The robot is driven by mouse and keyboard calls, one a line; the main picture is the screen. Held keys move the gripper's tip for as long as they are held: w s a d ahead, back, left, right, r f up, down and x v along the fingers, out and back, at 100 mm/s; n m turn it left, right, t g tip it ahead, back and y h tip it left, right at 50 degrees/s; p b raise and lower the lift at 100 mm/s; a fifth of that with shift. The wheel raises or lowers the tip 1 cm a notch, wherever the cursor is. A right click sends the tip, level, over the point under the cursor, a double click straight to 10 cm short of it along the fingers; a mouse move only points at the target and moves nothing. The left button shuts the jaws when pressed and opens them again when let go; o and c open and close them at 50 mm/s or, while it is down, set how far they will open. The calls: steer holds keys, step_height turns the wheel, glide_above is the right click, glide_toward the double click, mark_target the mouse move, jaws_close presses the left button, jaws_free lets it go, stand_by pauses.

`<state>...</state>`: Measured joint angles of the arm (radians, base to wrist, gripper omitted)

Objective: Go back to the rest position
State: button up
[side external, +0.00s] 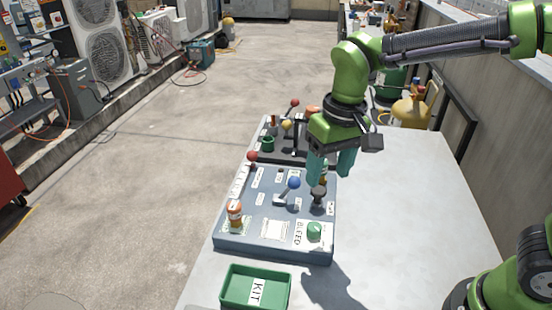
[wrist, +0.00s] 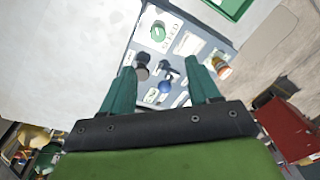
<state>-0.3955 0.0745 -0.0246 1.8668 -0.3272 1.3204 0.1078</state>
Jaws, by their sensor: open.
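My gripper (side external: 330,176) is above the right side of the grey panel (side external: 268,205), its two teal fingers apart with nothing seen between them. In the wrist view the fingers (wrist: 162,68) frame a blue-knobbed lever (wrist: 165,86) and a black knob (wrist: 142,66) on the panel below. The blue-knobbed lever (side external: 293,183) and black knob (side external: 319,192) also show in the side view, just below and in front of the fingers. I cannot tell the exact height of the gap.
The panel also bears a green button (side external: 314,230), an orange-topped part (side external: 235,212) and a red-knobbed lever (side external: 252,157). A darker panel (side external: 262,155) with several levers stands behind. A green KIT tray (side external: 228,292) is at the front. The table's right side (side external: 420,210) is clear.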

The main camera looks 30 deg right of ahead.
steer(key=s+d+r+m+t+y, duration=0.1)
steer(key=s+d+r+m+t, duration=0.1)
steer(key=s+d+t, duration=0.4)
steer(key=shift+s+d+r+m+t, duration=0.3)
steer(key=shift+s+d+r, duration=0.6)
steer(key=shift+s+d, duration=1.35)
